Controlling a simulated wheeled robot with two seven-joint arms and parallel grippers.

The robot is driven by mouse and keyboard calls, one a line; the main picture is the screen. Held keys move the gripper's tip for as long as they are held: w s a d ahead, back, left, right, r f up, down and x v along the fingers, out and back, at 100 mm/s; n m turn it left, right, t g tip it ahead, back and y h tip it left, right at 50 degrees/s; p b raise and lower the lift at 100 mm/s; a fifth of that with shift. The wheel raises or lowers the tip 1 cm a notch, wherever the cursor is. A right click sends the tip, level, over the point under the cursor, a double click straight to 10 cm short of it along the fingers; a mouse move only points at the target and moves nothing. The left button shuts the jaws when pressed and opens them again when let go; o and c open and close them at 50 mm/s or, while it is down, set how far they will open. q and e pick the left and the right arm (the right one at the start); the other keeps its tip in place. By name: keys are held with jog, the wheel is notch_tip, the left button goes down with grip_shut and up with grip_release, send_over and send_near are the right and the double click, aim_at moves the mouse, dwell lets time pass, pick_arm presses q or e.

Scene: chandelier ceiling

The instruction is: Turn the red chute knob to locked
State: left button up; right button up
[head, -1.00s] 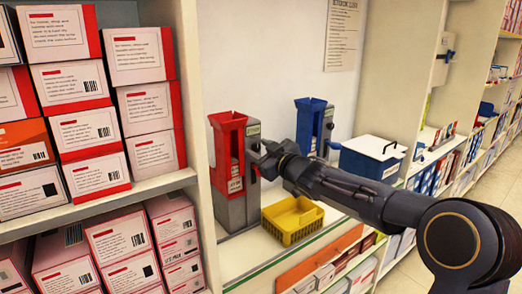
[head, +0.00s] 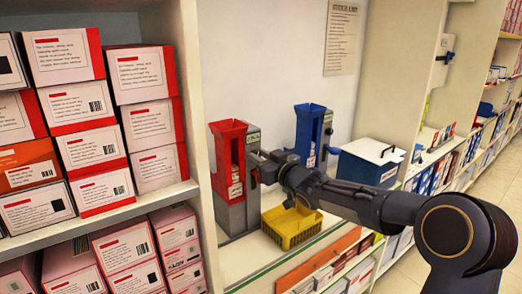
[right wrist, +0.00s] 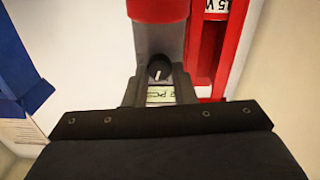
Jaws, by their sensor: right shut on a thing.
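The red chute (head: 229,160) stands on the grey dispenser body (head: 253,205) on the shelf. My right gripper (head: 259,168) is at the right side of this dispenser, by its upper part. In the right wrist view, a dark round knob (right wrist: 159,69) with a white pointer mark sits between the fingertips of my right gripper (right wrist: 159,88), which is shut on it. The red chute also shows there (right wrist: 206,50). A small label (right wrist: 160,94) beside the knob is partly covered by the gripper. In the head view the gripper hides the knob. My left gripper is out of view.
A yellow basket (head: 291,226) stands in front of the dispensers, under my right arm. A blue chute dispenser (head: 311,135) is to the right, then a blue box with a white lid (head: 370,160).

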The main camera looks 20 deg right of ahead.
jog(key=m+p, duration=0.3)
jog(key=m, duration=0.1)
jog(key=shift+d+r+m, duration=0.1)
jog(key=shift+d+m, duration=0.05)
jog(key=shift+m, duration=0.15)
jog(key=m+p, duration=0.2)
jog(key=m, duration=0.2)
jog(key=shift+m, duration=0.3)
jog(key=shift+d+f+m+p, duration=0.1)
jog(key=shift+m+p, duration=0.1)
jog(key=shift+m, duration=0.4)
jog(key=shift+f+m+p, duration=0.1)
jog(key=shift+m+p, duration=0.05)
jog(key=shift+m, duration=1.65)
jog(key=o, duration=1)
